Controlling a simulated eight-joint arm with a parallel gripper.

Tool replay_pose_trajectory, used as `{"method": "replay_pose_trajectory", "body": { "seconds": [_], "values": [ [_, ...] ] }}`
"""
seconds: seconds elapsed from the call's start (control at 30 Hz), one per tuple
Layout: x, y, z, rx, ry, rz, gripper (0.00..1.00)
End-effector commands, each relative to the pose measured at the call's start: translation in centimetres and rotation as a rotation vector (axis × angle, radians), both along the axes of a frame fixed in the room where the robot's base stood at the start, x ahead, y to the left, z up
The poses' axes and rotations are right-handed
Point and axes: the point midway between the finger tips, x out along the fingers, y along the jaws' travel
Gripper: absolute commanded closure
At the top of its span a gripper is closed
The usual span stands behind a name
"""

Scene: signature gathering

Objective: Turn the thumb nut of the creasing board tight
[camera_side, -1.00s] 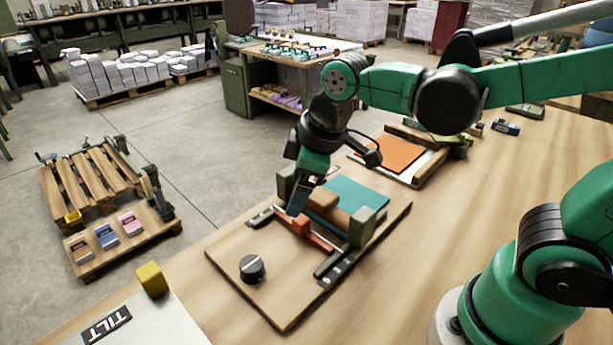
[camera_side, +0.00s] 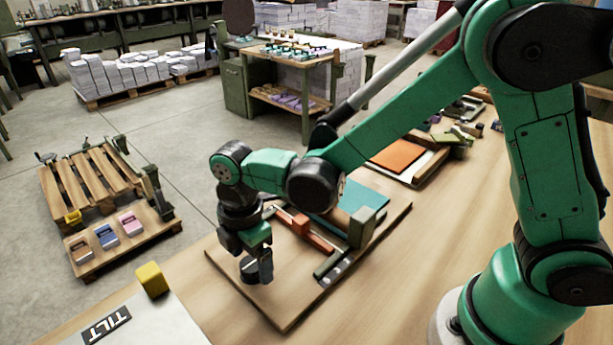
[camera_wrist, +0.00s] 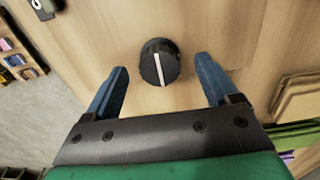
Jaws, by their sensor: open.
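The thumb nut (camera_wrist: 159,64) is a round black knob with a white line across its top. It stands on the wooden creasing board (camera_side: 285,312), near the board's front left part. In the side view the nut (camera_side: 249,268) is partly hidden by my gripper (camera_side: 249,272), which is over it. In the wrist view my gripper (camera_wrist: 163,88) is open, with one blue finger on each side of the nut and a gap to each. The white line runs nearly upright in the wrist view, leaning slightly.
On the board behind are an orange bar (camera_side: 300,222), a teal sheet (camera_side: 350,197) and a grey-green block (camera_side: 362,228). A yellow block (camera_side: 152,279) and a white panel marked TILT (camera_side: 150,325) lie to the left. An orange sheet (camera_side: 397,158) lies farther back.

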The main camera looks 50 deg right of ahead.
Motion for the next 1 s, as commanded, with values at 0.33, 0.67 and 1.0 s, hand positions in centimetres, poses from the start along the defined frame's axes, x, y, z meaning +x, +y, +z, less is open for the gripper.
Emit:
{"method": "replay_pose_trajectory", "body": {
  "seconds": [0.33,0.67,1.0],
  "values": [
    [0.0,-0.02,-0.37,0.0,-0.001,-0.001,0.28],
    [-0.01,-0.02,-0.34,0.0,0.0,-0.002,1.0],
    [-0.02,-0.01,-0.34,0.0,0.001,-0.084,1.0]
  ]
}}
